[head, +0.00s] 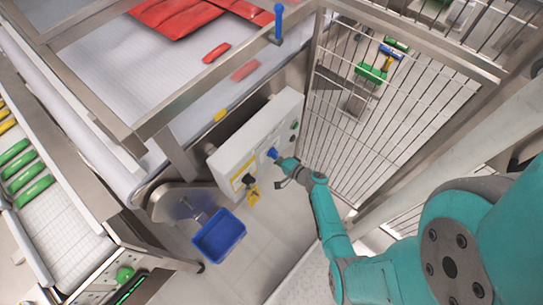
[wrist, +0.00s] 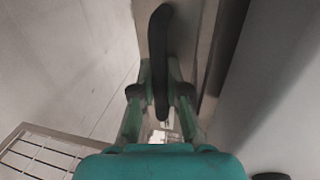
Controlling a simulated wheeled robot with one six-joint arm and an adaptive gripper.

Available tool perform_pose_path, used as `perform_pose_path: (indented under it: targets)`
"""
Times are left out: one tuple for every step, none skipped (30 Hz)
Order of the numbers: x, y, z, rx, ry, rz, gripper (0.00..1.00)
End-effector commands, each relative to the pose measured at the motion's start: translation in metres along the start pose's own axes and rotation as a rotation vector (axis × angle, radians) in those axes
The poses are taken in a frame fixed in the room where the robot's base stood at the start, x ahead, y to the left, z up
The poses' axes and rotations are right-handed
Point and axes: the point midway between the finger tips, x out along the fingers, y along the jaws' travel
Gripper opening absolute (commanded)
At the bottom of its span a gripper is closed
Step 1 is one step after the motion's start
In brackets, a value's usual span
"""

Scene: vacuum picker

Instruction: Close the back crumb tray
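My gripper (wrist: 160,72) has its two teal fingers on either side of a dark curved handle (wrist: 159,25) in the wrist view. The fingertips angle inward and appear to press on the handle. The handle runs lengthwise between the fingers, beside a pale panel and a metal edge. In the head view my gripper (head: 281,166) is at the front of a white control box (head: 233,150), next to a small blue part (head: 272,153). The handle cannot be made out there. No part can be surely told as the back crumb tray.
A blue bin (head: 219,236) sits low, left of my gripper. A yellow item (head: 253,194) hangs on the white box. A wire guard (head: 370,110) stands to the right. A conveyor (head: 200,55) with red packs lies above, and green packs (head: 28,180) lie at left.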

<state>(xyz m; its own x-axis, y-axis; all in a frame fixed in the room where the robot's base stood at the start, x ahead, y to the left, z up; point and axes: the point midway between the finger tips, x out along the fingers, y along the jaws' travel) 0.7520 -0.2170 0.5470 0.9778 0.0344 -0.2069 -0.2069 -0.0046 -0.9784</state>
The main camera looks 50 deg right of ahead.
Motion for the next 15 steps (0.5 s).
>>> perform_pose_path:
  targets:
    - [0.0,0.0,0.0,0.0,0.0,0.001,0.0]
    - [0.0,0.0,0.0,0.0,0.0,0.001,0.0]
    - [0.0,0.0,0.0,0.0,0.0,0.001,0.0]
    - [0.0,0.0,0.0,0.0,0.0,0.001,0.0]
    - [0.0,0.0,0.0,0.0,0.0,0.001,0.0]
    - [0.0,0.0,0.0,0.0,0.0,0.001,0.0]
    - [0.0,0.0,0.0,0.0,0.0,0.001,0.0]
    - [0.001,0.0,0.0,0.0,0.0,0.001,0.0]
    - [0.002,-0.001,0.0,0.0,0.0,0.0,0.0]
    - [0.005,-0.001,0.0,-0.001,-0.001,0.0,0.0]
    - [0.008,-0.002,0.0,-0.001,-0.001,-0.001,0.0]
    - [0.012,-0.003,0.0,-0.001,-0.001,0.0,0.0]
    - [0.015,-0.003,0.0,-0.001,-0.001,0.0,0.0]
    - [0.018,-0.004,0.0,0.0,-0.002,0.001,0.0]
    - [0.021,-0.004,0.0,-0.001,-0.002,0.001,0.0]
